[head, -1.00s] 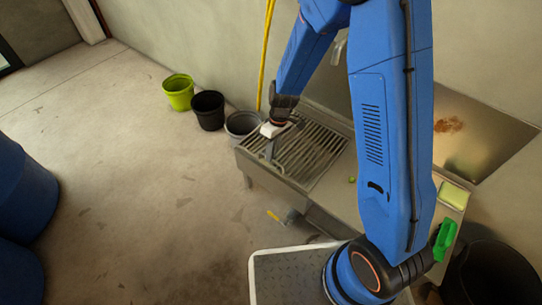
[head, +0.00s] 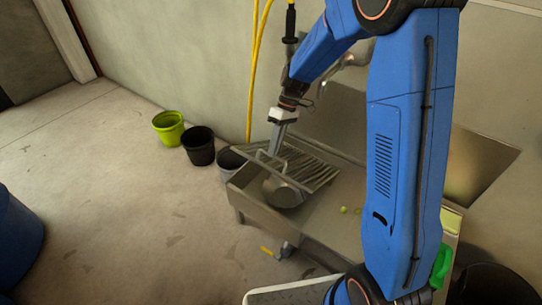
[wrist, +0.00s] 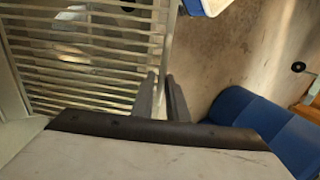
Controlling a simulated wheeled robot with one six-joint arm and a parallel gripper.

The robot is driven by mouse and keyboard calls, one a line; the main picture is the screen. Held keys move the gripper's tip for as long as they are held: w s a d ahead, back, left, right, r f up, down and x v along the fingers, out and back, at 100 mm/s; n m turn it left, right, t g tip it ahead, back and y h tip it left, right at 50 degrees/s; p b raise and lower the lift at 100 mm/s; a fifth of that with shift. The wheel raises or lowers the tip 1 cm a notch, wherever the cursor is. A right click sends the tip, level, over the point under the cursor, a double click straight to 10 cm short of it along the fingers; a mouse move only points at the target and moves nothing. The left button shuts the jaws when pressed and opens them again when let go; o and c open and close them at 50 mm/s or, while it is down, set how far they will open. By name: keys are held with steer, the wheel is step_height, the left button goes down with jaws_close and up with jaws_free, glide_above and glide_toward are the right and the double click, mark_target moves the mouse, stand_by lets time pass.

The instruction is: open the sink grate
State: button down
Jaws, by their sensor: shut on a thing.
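The sink grate (head: 312,168), a rack of metal bars, is tilted up off the sink, its front edge raised and its rear side low near the wall. My gripper (head: 272,153) is shut on the grate's front edge at the left. In the wrist view the two dark fingers of my gripper (wrist: 162,97) sit close together at the edge of the grate (wrist: 85,50). The steel sink (head: 245,190) is open below the raised edge. A round metal pan (head: 284,192) shows inside the basin.
Green, black and grey buckets (head: 168,127) stand on the floor left of the sink. Small green round things (head: 344,210) lie on the drainboard. A yellow hose (head: 251,80) hangs at the wall behind. A yellow-handled valve (head: 268,252) sits under the sink.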

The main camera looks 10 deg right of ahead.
steer(key=shift+w+d+f, duration=0.1)
steer(key=shift+w+d, duration=0.3)
steer(key=c, duration=1.8)
jaws_free()
steer(key=shift+d+f, duration=0.1)
steer(key=shift+c, duration=0.2)
steer(key=shift+s+a, duration=0.1)
steer(key=shift+a, duration=0.1)
steer(key=shift+r, duration=0.45)
step_height(320, 180, up, 9)
steer(key=shift+r, duration=0.15)
